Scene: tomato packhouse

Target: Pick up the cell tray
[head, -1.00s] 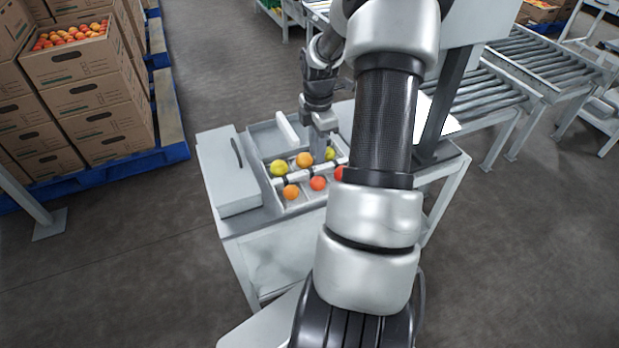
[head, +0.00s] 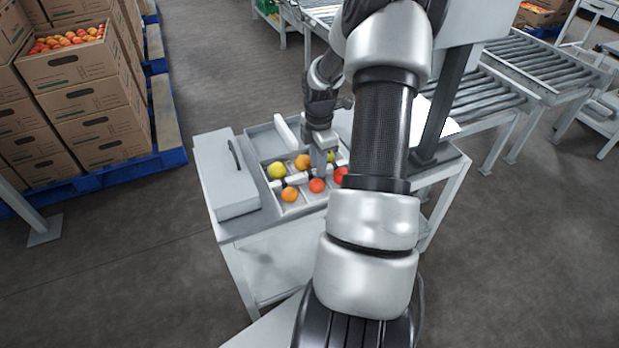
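The cell tray (head: 306,198) is a light grey, divided tray on the work table, with yellow, orange and red tomatoes in its cells. A pale bar (head: 294,180) with dark parts runs across it between the two rows of tomatoes. My gripper (head: 319,172) points down over the middle of the tray, between a front red tomato and the back row. It partly covers a yellow-green tomato (head: 331,156). Its fingertips are too small to tell the gap between them, or whether they touch the bar. My arm hides the tray's right end.
A grey box with a dark handle (head: 225,175) stands on the table (head: 270,262) left of the tray. A white strip (head: 284,130) lies behind it. A dark post (head: 440,110) and roller conveyor (head: 525,60) are to the right. Stacked cartons (head: 95,95) stand on a blue pallet at left.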

